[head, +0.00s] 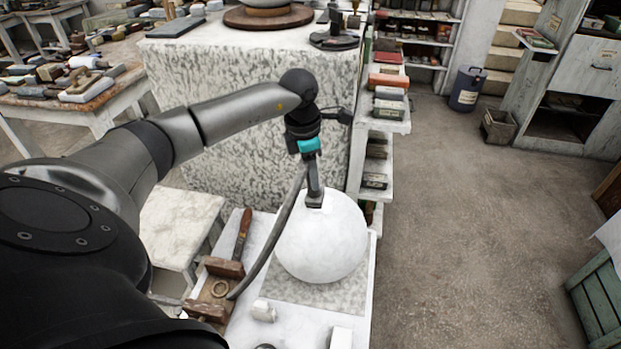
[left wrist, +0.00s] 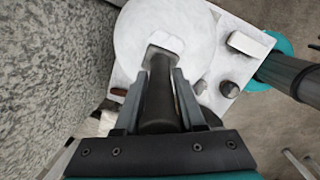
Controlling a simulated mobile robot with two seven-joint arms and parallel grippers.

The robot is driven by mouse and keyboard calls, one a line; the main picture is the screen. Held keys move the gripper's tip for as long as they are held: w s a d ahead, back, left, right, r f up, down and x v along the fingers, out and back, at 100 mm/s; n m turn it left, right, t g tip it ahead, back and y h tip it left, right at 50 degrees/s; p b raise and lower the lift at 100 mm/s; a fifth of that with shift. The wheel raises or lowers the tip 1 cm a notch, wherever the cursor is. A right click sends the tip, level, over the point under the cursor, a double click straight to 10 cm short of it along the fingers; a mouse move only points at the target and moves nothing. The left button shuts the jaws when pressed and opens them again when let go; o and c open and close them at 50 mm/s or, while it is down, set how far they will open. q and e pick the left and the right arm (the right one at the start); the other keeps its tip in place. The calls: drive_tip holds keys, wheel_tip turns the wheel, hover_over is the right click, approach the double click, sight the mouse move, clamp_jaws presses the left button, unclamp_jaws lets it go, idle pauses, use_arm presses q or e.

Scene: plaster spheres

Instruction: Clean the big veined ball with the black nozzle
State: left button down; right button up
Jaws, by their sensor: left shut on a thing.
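The big ball (head: 322,245), white with faint grey marks, rests on a speckled slab on the white bench. It also shows in the left wrist view (left wrist: 140,30). My left gripper (head: 312,172) is above the ball, its fingers shut around the black nozzle (left wrist: 160,105). The nozzle points down, and its wide end is at the ball's upper side in the head view (head: 314,200); I cannot tell whether it touches. A dark hose (head: 272,245) runs from near the gripper down to the left of the ball. My right gripper is not in view.
Small white blocks (head: 263,311) lie in front. A large speckled stone block (head: 235,95) stands behind, with a narrow shelf (head: 388,120) on its right.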

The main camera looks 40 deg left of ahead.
use_arm(q)
drive_tip(key=shift+r, duration=0.1)
drive_tip(key=shift+s+d+r+p, duration=0.15)
drive_tip(key=shift+s+r+p, duration=0.25)
drive_tip(key=shift+p, duration=0.35)
drive_tip(key=shift+s+d+r, duration=0.1)
drive_tip(key=shift+s+r, duration=0.1)
drive_tip(key=shift+s, duration=0.1)
drive_tip(key=shift+s+r+p, duration=0.15)
drive_tip(key=shift+r+p, duration=1.05)
drive_tip(key=r+p, duration=0.3)
drive_tip(key=r, duration=0.1)
drive_tip(key=shift+s, duration=0.25)
